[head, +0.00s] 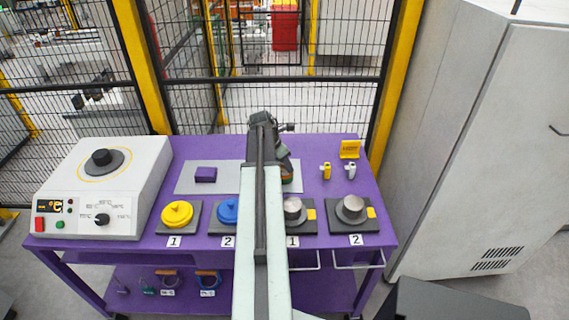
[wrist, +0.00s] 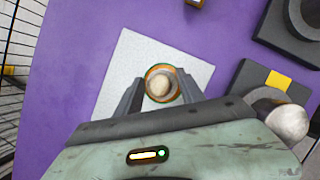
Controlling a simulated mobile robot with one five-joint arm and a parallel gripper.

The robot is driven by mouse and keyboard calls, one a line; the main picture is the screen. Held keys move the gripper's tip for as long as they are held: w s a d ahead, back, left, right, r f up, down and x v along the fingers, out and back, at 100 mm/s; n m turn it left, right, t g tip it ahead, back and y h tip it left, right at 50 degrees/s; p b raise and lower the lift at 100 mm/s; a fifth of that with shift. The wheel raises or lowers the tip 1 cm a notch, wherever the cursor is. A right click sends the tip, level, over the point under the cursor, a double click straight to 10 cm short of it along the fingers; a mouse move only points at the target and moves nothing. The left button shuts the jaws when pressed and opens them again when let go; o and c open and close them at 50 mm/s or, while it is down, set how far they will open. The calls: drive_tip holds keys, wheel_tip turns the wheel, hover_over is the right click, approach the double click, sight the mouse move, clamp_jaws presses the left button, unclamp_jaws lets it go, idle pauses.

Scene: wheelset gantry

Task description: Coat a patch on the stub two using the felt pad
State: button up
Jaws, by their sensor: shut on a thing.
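My gripper (wrist: 161,92) is shut on a round thing (wrist: 160,84) with a cream middle and an orange and green rim. I cannot tell for sure whether this is the felt pad. It is over the light grey mat (wrist: 118,88); whether it touches the mat is unclear. In the head view my arm hides most of the gripper. Stub two (head: 351,206) is a grey metal cylinder on a dark base with a yellow patch, behind a label 2. It lies right of my gripper and shows partly in the wrist view (wrist: 308,14).
Stub one (head: 293,209) stands close beside my arm. Yellow (head: 177,214) and blue (head: 228,211) lidded pots stand left. A purple block (head: 205,174) lies on the mat. Two small bottles (head: 325,171) stand behind the stubs. A control box (head: 130,200) fills the left end.

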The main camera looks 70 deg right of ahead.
drive_tip(key=shift+f+b, duration=0.55)
idle(1.4)
drive_tip(key=shift+r, duration=0.1)
wheel_tip(320, 180, up, 7)
drive_tip(key=p, duration=0.7)
